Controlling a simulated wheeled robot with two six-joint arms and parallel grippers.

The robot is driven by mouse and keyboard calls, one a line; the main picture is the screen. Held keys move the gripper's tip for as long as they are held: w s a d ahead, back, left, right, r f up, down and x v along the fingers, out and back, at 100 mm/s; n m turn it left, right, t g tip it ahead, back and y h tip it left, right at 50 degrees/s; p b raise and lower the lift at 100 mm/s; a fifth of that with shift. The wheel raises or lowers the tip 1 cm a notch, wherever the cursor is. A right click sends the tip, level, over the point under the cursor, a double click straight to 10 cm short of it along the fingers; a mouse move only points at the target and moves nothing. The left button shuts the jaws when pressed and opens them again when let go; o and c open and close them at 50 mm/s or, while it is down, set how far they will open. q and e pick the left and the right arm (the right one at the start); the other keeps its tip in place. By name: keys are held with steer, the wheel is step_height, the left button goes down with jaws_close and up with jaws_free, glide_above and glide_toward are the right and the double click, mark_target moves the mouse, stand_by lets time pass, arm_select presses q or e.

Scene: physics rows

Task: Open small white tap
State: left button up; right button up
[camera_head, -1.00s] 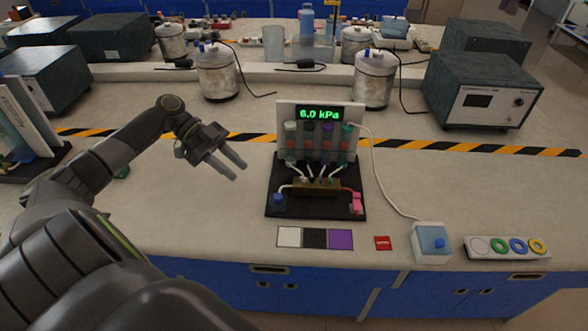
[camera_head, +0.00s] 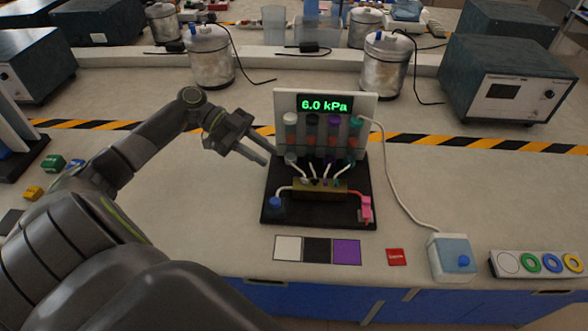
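The tap device stands on a black base (camera_head: 318,214) with a white back panel and a green display (camera_head: 325,104) reading 6.0 kPa. A brass manifold (camera_head: 320,190) lies across the base, with small taps in white (camera_head: 304,182), black, purple and green on top and thin tubes rising from them. The small white tap is at the manifold's left end. My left gripper (camera_head: 268,157) is open and empty, its fingers pointing right and down, just left of the tubes and above the base's left edge. My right gripper is not in view.
White, black and purple cards (camera_head: 317,250) and a red tag (camera_head: 396,257) lie in front. A blue-topped box (camera_head: 451,257) with a white hose and a strip of coloured rings (camera_head: 541,264) are at right. Metal canisters (camera_head: 386,66) stand behind.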

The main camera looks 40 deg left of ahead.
mark_target(304, 181)
arm_select(q)
steer(key=p+x, duration=0.1)
steer(key=x, duration=0.8)
jaws_close()
